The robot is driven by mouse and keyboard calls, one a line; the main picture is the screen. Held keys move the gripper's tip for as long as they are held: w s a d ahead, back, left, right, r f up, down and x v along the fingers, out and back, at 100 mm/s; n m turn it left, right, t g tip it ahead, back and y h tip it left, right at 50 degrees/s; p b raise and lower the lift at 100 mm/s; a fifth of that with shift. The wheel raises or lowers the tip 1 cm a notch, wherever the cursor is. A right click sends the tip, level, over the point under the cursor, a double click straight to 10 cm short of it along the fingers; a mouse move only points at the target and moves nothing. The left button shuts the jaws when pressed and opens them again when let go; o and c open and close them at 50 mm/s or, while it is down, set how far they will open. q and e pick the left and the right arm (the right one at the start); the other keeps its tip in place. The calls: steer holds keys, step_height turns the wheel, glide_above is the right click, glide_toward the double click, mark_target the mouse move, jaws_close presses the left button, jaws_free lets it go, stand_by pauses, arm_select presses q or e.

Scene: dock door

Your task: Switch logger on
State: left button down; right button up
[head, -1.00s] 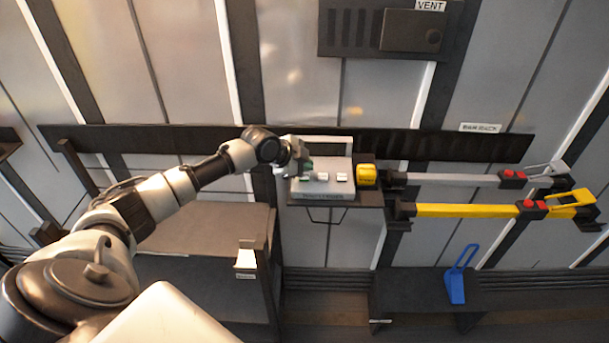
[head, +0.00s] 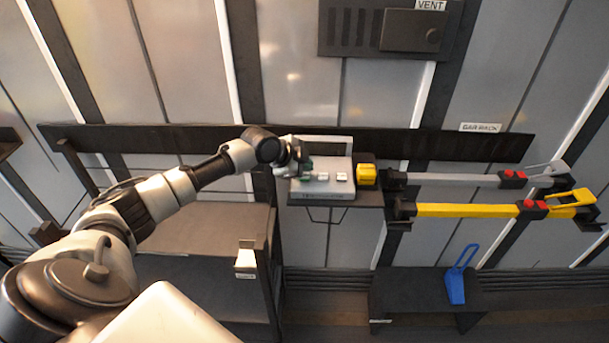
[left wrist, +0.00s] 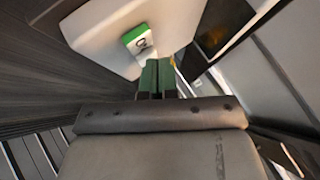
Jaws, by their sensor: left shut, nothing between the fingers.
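The logger, a pale grey box (head: 328,188), sits on a small dark wall shelf, with white switches (head: 342,177) in a row on its top face. My left gripper (head: 303,172) is at the box's left end, low over its top and hiding the leftmost switch. In the left wrist view, the pale box (left wrist: 110,25) carries a green and white switch (left wrist: 138,40) with a dark symbol. My shut green fingertips (left wrist: 158,64) are just right of and below that switch, with nothing between them. I cannot tell whether they touch the box. My right gripper is out of view.
A yellow block (head: 367,175) stands right of the logger. A grey bar (head: 450,179) and a yellow bar (head: 465,210) reach out to the right. A vent panel (head: 350,30) is above. A dark cabinet (head: 195,240) and a low bench with a blue chock (head: 455,288) are below.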

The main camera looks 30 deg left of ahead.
mark_target(305, 176)
arm_select(q)
steer(key=shift+f, duration=0.35)
steer(key=shift+f+b, duration=0.55)
stand_by(0.5)
steer(key=shift+r, duration=0.15)
steer(key=shift+r+p, duration=0.75)
steer(key=shift+r, duration=0.1)
step_height(305, 176, up, 5)
steer(key=p, duration=0.4)
stand_by(0.5)
stand_by(0.4)
